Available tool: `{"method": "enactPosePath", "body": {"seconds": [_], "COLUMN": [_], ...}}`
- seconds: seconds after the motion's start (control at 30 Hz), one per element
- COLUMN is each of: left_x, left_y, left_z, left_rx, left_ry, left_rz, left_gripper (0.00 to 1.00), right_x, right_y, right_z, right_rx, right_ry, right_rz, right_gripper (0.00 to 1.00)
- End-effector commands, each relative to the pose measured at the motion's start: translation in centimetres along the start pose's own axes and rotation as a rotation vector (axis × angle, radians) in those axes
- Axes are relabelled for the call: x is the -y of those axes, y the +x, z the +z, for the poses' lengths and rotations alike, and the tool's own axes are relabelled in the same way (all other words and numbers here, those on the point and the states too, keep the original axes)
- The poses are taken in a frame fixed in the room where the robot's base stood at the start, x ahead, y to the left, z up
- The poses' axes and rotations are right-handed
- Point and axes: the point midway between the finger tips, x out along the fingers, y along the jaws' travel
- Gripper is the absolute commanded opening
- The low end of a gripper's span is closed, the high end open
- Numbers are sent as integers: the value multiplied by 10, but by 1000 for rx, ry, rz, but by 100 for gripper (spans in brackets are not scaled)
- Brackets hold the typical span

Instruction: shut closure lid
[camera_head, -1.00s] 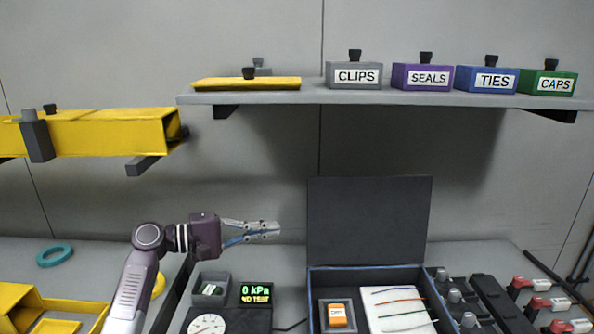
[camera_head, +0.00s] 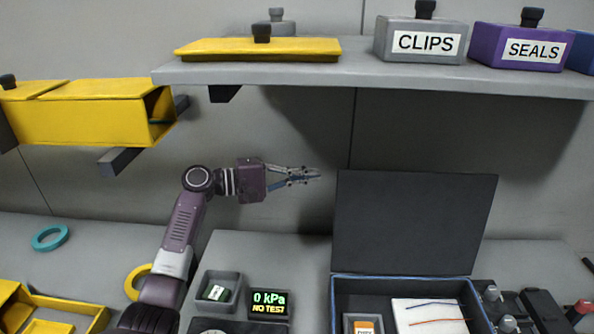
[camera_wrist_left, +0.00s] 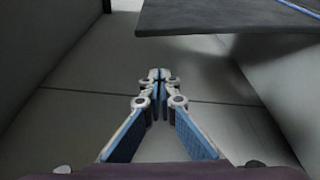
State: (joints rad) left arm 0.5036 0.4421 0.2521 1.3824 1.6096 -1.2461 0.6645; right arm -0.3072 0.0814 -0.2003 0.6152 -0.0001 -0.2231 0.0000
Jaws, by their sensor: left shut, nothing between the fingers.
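The dark lid (camera_head: 413,224) stands open and upright at the back of the blue-edged closure case (camera_head: 412,275). The case holds a white panel with coloured strands (camera_head: 428,318) and a small orange block (camera_head: 364,327); its front is cut off by the frame. My left gripper (camera_head: 318,174) is shut and empty, just left of the lid's upper left edge. In the left wrist view my left gripper (camera_wrist_left: 158,76) shows its fingertips together, and a dark panel (camera_wrist_left: 225,16), seemingly the lid, lies ahead to the upper right. No contact with it shows. My right gripper is out of view.
A shelf (camera_head: 370,77) above carries a yellow cover (camera_head: 258,49), a grey CLIPS box (camera_head: 385,40) and a purple SEALS box (camera_head: 490,45). A pressure display (camera_head: 269,304) and a small grey bin (camera_head: 210,290) stand left of the case. A teal ring (camera_head: 50,238) lies far left.

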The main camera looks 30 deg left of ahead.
Motion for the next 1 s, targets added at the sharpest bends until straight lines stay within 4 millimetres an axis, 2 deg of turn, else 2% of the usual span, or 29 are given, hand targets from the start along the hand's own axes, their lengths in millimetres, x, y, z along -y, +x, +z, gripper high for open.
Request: {"method": "enactPosePath", "body": {"seconds": [0.03, 0.2, 0.5, 1.0], "left_x": [-5, -4, -2, 0], "left_y": [12, 49, 36, 34], "left_z": [1, 1, 32, 38], "left_rx": [2, 2, -1, -1], "left_ry": [-2, -3, 0, 1], "left_rz": [3, 2, 0, 1], "left_gripper": [0, 0, 0, 0], "right_x": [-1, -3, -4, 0], "right_y": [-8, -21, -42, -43], "right_z": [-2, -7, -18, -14], "right_rx": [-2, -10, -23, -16], "right_ry": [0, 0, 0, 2], "right_rz": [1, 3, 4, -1], "right_gripper": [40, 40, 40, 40]}}
